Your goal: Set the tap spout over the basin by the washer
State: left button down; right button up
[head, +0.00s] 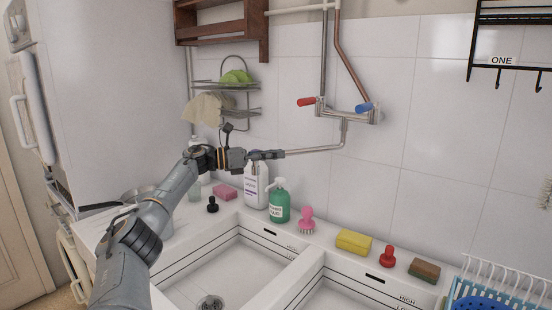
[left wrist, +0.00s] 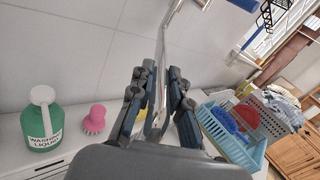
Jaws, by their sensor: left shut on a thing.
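The tap (head: 345,108) is on the tiled wall, with a red handle on the left and a blue one on the right. Its thin metal spout (head: 315,151) bends down and runs left. My left gripper (head: 268,154) is shut on the spout near its free end, above the bottles at the back of the left basin (head: 225,270). In the left wrist view the spout (left wrist: 160,75) lies between the fingers (left wrist: 157,100). The right basin (head: 345,296) is partly cut off. White appliance fronts (head: 68,262) show at lower left. My right gripper is out of view.
A white bottle (head: 255,185), green washing liquid bottle (head: 279,203), pink brush (head: 307,220), yellow sponge (head: 354,242) and red stopper (head: 387,257) line the back ledge. A wire rack (head: 232,90) hangs at left. A blue basket (left wrist: 235,130) stands at right.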

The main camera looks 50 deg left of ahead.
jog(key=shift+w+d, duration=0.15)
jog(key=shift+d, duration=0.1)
pick_arm(q)
jog(key=c, duration=1.3)
grip_release()
jog(key=shift+d, duration=0.15)
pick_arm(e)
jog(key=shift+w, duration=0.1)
pick_arm(q)
jog(key=shift+s+a+f, duration=0.1)
jog(key=shift+s+a, duration=0.15)
jog(key=shift+s, duration=0.1)
jog(key=shift+v, duration=5.6)
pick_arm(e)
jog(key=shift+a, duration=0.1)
